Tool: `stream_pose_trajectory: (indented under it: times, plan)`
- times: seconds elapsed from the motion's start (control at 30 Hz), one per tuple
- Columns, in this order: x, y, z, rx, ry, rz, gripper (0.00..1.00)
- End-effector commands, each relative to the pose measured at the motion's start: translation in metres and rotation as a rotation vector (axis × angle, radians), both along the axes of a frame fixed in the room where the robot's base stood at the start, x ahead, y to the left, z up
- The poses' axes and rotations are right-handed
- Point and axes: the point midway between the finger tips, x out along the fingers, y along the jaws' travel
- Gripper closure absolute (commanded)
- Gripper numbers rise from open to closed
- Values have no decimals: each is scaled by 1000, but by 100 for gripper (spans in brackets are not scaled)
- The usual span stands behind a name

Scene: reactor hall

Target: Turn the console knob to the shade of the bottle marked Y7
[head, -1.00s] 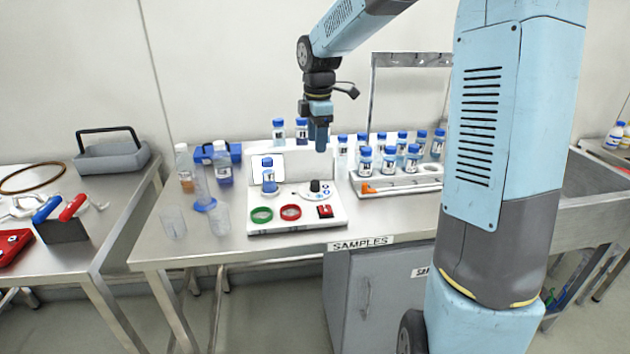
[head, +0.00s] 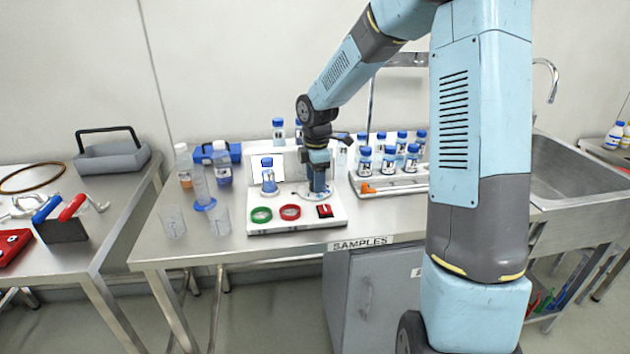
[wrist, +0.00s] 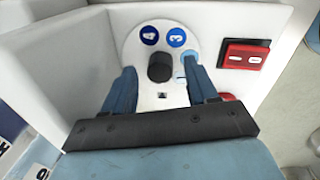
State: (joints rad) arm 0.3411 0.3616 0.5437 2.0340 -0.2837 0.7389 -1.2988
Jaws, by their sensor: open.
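The console (head: 335,217) is a white panel on the steel bench. Its black knob (wrist: 160,67) shows in the wrist view on a round white dial, with blue marks 4 and 3 at the dial's edge. My gripper (wrist: 155,85) is open, its two blue fingers on either side of the knob with gaps. In the head view my gripper (head: 319,195) hides the knob. A bottle with a blue cap (head: 268,175) stands on the console's left part before a white panel. Its label is too small to read, and I cannot make out Y7 on any bottle.
A red switch (head: 325,211), a red ring (head: 290,212) and a green ring (head: 261,215) sit along the console's front. Several blue-capped bottles stand in a rack (head: 400,184) to the right. Clear vessels (head: 220,219) stand at the left.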

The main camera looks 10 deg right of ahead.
Motion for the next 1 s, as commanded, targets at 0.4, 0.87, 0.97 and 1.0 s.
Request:
stream_pose_trajectory:
  times: [0.4, 0.87, 0.97, 1.0]
  plan:
    - [1, 0, -9, 1, 0, -1, 42]
    - [1, 0, -9, 1, -1, -1, 83]
    - [1, 0, -9, 1, -1, -1, 93]
    - [1, 0, -8, 1, -1, -1, 97]
